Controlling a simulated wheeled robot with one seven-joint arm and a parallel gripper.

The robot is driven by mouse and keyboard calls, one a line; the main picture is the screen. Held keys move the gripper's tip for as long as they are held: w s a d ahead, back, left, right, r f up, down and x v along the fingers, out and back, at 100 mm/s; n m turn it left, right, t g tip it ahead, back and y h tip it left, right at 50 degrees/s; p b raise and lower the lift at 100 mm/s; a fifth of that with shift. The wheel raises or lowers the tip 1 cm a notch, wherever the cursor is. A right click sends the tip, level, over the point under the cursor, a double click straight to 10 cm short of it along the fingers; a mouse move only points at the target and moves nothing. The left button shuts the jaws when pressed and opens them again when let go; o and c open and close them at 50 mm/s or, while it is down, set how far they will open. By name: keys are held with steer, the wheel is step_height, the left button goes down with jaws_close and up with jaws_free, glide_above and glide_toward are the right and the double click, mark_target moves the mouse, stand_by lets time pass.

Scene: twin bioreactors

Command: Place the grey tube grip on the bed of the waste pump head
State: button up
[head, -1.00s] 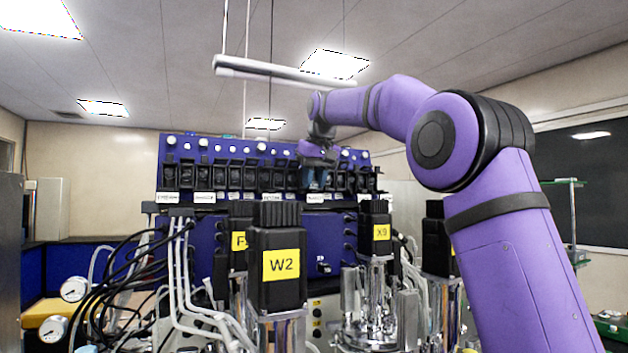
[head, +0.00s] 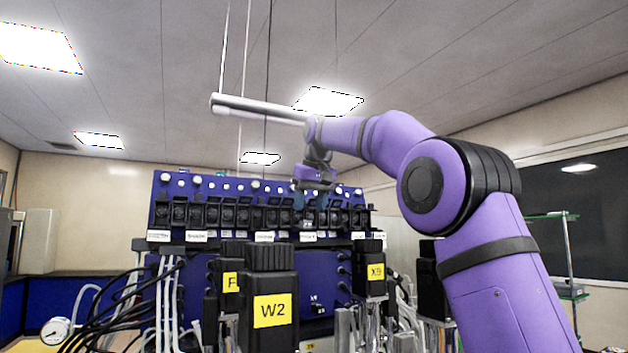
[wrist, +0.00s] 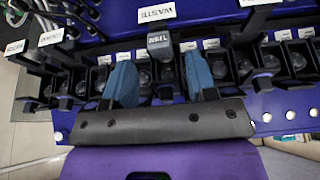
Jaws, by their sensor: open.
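My gripper (wrist: 160,62) is open, with its two blue fingers apart at the row of pump heads. A grey block with a lettered face, seemingly the grey tube grip (wrist: 159,46), shows between and just beyond the fingertips in the wrist view, with gaps on both sides. The white WASTE label (wrist: 157,12) appears upside down beyond it. The grip stands at the waste pump head, but I cannot tell whether it rests fully on the bed, which is mostly hidden.
Black pump heads (head: 227,213) line the blue panel (head: 225,188) on both sides, close to my fingers. A raised black lever (wrist: 250,30) stands right of the gripper in the wrist view. Black motors such as W2 (head: 268,285) and X9 (head: 370,255) stand in front.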

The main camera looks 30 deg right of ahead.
steer(key=v, duration=0.8)
steer(key=shift+r, duration=0.1)
steer(key=s+a+f, duration=0.2)
steer(key=s+f, duration=0.5)
steer(key=s, duration=0.2)
steer(key=s+a+f, duration=0.2)
steer(key=s+f, duration=0.4)
steer(key=s, duration=0.3)
steer(key=s+f, duration=0.9)
steer(key=f, duration=0.3)
steer(key=s+f, duration=0.9)
steer(key=f, duration=0.3)
steer(key=shift+a+f+t, duration=0.25)
steer(key=shift+f+t, duration=0.15)
steer(key=shift+s, duration=0.1)
